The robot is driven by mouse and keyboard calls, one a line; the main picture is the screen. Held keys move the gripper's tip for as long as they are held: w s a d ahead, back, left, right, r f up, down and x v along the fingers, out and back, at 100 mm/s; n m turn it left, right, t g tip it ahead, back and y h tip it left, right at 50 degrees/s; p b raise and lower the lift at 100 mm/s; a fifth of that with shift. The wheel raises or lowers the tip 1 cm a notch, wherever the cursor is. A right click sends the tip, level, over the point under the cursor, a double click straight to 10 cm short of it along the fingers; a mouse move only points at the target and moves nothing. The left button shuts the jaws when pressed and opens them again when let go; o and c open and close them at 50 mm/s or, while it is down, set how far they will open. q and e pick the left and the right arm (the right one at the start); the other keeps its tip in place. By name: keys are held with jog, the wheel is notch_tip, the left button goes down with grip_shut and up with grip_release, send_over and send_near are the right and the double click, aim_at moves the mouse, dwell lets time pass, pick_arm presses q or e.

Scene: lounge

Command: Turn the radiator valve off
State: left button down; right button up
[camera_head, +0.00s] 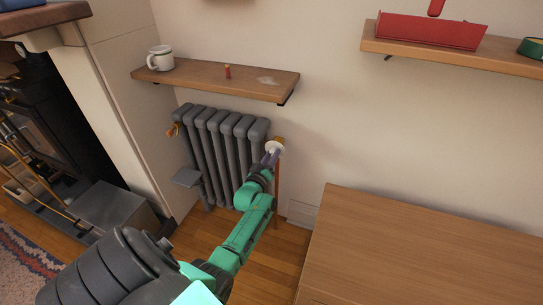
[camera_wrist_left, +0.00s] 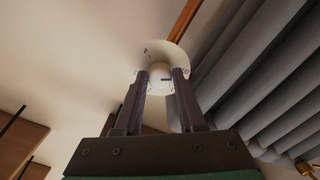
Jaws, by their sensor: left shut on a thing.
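The grey column radiator (camera_head: 225,145) stands against the wall, left of centre in the head view. A white radiator valve (camera_head: 273,148) sits at its upper right end, beside a copper pipe. My left gripper (camera_head: 270,157) reaches up to this valve and is shut on it. In the left wrist view, the round white valve knob (camera_wrist_left: 160,76) is between the two dark fingers of my left gripper (camera_wrist_left: 162,82), with a wider white disc behind it. Fine marks show on the disc, but they are too small to read. My right gripper is out of view.
A wooden cabinet (camera_head: 430,250) fills the lower right. A fireplace is at the left, and a second shelf (camera_head: 455,52) is at the upper right.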

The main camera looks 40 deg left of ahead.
pick_arm(q)
jog(key=shift+f, duration=0.15)
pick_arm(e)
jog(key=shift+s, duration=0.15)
pick_arm(q)
jog(key=c, duration=0.5)
grip_release()
jog(key=p+v, duration=0.3)
jog(key=v, duration=1.1)
jog(key=shift+s+d, duration=0.2)
jog(key=shift+s, duration=0.1)
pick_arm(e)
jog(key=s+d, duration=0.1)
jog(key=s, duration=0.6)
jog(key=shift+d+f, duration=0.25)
